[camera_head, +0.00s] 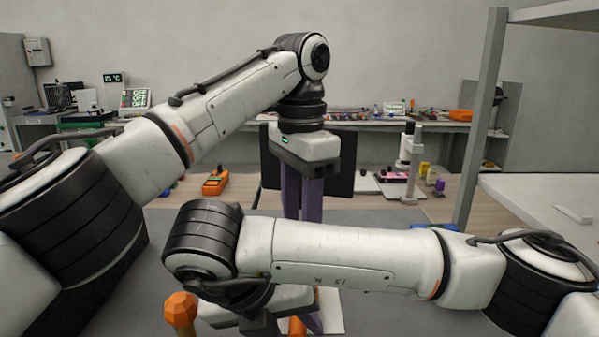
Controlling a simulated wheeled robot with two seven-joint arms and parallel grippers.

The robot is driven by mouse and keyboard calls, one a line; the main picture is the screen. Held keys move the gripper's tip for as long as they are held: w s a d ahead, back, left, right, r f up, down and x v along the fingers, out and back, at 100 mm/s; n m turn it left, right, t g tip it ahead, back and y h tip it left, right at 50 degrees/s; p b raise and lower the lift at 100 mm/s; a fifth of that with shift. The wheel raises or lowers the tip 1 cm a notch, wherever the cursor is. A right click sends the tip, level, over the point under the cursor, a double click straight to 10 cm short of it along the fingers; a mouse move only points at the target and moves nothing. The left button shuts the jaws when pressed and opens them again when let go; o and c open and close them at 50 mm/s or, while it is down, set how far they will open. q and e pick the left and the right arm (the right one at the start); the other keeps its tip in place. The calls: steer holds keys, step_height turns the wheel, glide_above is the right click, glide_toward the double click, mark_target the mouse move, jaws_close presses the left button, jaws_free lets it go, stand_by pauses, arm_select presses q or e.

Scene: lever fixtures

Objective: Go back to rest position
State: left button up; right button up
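My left arm reaches in from the left and bends down near the centre. Its gripper (302,205) points down with purple fingers close together. The fingers' lower ends pass behind my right arm, so I cannot tell whether they are open or shut. My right arm crosses the lower middle from the right, in front of the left gripper. My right gripper (313,323) is at the bottom edge, mostly hidden under its own wrist and cut off by the frame. Only a bit of purple finger shows. I see nothing clearly held in either gripper.
A faceted orange knob (181,309) stands at the bottom, close left of my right wrist. An orange device (215,182), a dark monitor (341,165) and a white microscope-like stand (409,165) are behind my arms. A grey shelf post (481,115) rises at the right.

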arm_select(q)
steer(key=shift+f, duration=1.85)
arm_select(e)
steer(key=shift+d+f, duration=0.1)
arm_select(q)
steer(key=shift+r, duration=0.1)
